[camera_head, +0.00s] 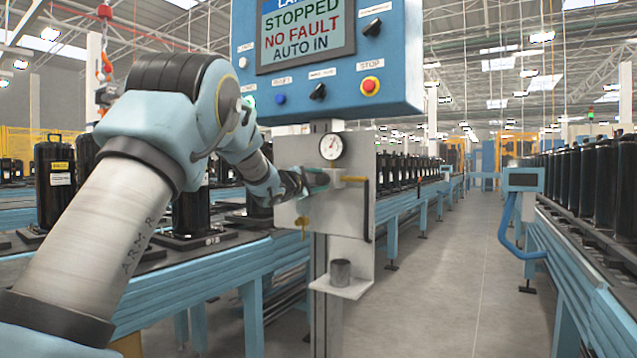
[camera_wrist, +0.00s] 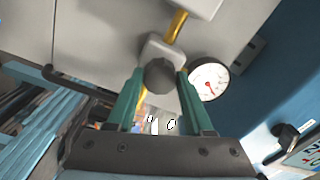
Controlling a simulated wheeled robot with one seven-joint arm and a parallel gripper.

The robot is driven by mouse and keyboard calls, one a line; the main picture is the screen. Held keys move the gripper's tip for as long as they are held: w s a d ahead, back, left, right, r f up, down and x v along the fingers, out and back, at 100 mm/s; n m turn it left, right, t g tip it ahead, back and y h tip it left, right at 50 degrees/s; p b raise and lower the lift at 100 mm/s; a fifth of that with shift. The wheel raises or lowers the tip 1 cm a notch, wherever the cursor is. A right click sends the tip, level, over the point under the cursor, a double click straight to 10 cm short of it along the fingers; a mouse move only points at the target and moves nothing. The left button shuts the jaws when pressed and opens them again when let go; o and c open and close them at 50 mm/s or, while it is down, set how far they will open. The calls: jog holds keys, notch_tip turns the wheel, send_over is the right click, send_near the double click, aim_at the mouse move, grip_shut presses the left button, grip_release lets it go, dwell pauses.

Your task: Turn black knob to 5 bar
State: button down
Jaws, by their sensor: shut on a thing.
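The black knob (camera_wrist: 159,77) sits on a pale regulator body (camera_wrist: 160,47) in the wrist view. My gripper (camera_wrist: 159,71) has its two green fingers on either side of the knob, shut on it. In the head view my gripper (camera_head: 316,180) reaches the regulator on the grey panel (camera_head: 290,217) from the left, and the knob is hidden there. The round white pressure gauge (camera_head: 331,147) sits just above the gripper. The gauge also shows in the wrist view (camera_wrist: 209,79) with a red needle; its numbers are too small to read.
A blue control box (camera_head: 410,60) hangs above the panel; its screen (camera_head: 305,35) reads STOPPED, NO FAULT, AUTO IN. A yellow pipe (camera_head: 357,180) leaves the regulator to the right. A grey cup (camera_head: 340,272) stands on the shelf below. Conveyors with black compressors flank the clear aisle (camera_head: 460,260).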

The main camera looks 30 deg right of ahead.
jog(key=shift+c, duration=1.4)
grip_release()
jog(key=b+v, duration=0.2)
jog(key=v, duration=0.8)
jog(key=shift+s+a, duration=0.2)
jog(key=shift+a, duration=0.15)
jog(key=shift+a+f, duration=0.1)
